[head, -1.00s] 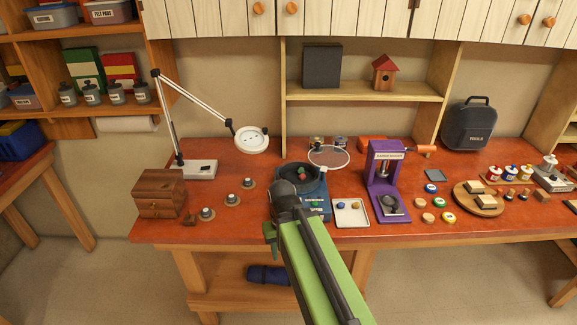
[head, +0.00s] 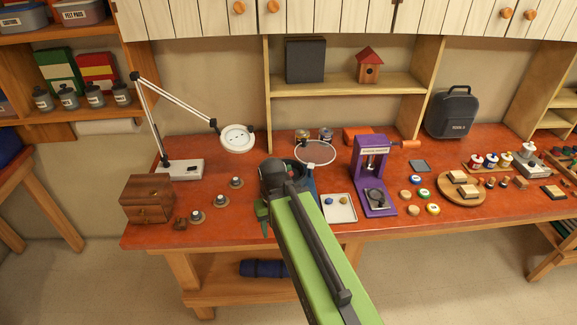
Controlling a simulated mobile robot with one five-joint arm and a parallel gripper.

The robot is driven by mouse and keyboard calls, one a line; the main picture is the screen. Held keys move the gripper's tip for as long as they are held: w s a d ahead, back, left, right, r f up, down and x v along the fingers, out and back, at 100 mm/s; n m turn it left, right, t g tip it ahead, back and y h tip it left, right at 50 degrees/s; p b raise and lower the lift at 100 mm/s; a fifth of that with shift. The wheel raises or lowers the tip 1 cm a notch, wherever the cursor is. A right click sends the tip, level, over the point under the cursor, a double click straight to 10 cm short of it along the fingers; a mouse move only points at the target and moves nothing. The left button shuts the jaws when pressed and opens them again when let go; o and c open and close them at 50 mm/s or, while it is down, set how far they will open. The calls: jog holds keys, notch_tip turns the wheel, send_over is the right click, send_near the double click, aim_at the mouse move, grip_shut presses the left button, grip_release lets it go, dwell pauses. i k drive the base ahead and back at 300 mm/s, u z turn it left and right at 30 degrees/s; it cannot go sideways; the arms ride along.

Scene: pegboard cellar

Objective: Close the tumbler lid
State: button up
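The tumbler (head: 312,183) is a dark blue machine on the red bench, mostly hidden behind my arm; only its right side shows. A round, clear lid with a pale rim (head: 315,153) shows just behind and above it, off the tumbler's opening, so the lid appears open. Its hinge cannot be made out. My green arm reaches up from the bottom of the head view, and its dark wrist covers the tumbler's front. My gripper (head: 263,214) shows only as a green piece left of the wrist. Its fingertips are hidden, and no contact with the lid is visible.
A white tray with small stones (head: 339,208) and a purple press (head: 373,177) stand to the right. Several small pieces on round bases and a wooden drawer box (head: 147,199) are on the left. A magnifier lamp (head: 237,138) arches over the back left.

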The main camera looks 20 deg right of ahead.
aim_at(311, 165)
jog(key=i, duration=0.95)
jog(key=u, duration=0.05)
